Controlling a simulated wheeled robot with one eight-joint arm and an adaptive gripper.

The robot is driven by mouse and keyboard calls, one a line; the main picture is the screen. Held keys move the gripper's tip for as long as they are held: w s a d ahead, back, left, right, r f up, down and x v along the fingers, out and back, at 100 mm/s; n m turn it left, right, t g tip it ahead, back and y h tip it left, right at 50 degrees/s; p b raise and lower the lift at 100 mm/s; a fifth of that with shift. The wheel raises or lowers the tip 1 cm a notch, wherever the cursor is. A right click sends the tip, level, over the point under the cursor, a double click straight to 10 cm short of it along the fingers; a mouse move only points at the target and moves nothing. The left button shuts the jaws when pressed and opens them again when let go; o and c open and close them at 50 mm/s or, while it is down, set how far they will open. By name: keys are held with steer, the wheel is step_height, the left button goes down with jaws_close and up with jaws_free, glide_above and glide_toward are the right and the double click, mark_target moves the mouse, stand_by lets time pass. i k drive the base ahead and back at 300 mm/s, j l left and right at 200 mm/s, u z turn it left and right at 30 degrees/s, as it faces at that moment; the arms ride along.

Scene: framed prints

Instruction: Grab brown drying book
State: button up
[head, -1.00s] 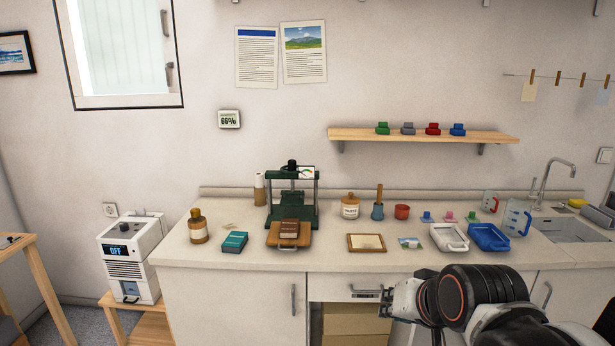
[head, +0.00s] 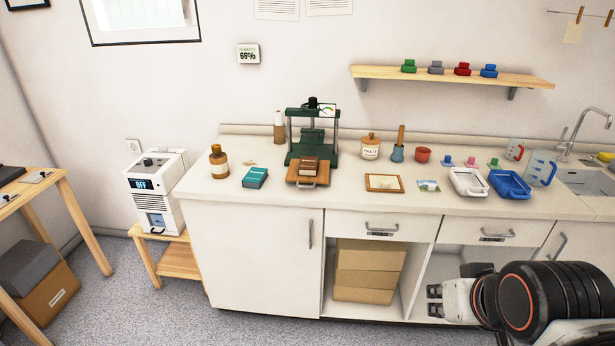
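A small brown book (head: 309,165) lies on a wooden board (head: 308,182) with a handle, at the front of a green press (head: 312,143) on the counter. A teal book (head: 255,178) lies to its left. My gripper (head: 432,300) is at the lower right, in front of the cabinet and below the counter top, well away from the brown book. It points left, its two fingers stand apart, and nothing shows between them.
The counter (head: 350,203) also holds a brown bottle (head: 218,162), a frame (head: 384,183), a jar (head: 370,148), a white tray (head: 468,183) and a blue tray (head: 510,185). A white dehumidifier-like box (head: 155,195) stands left. The floor in front is clear.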

mark_target(309, 165)
steer(key=z, duration=0.4)
steer(key=j+z, duration=0.75)
steer(key=k+j+z, duration=0.1)
steer(key=j+z, duration=0.3)
steer(key=j, duration=0.1)
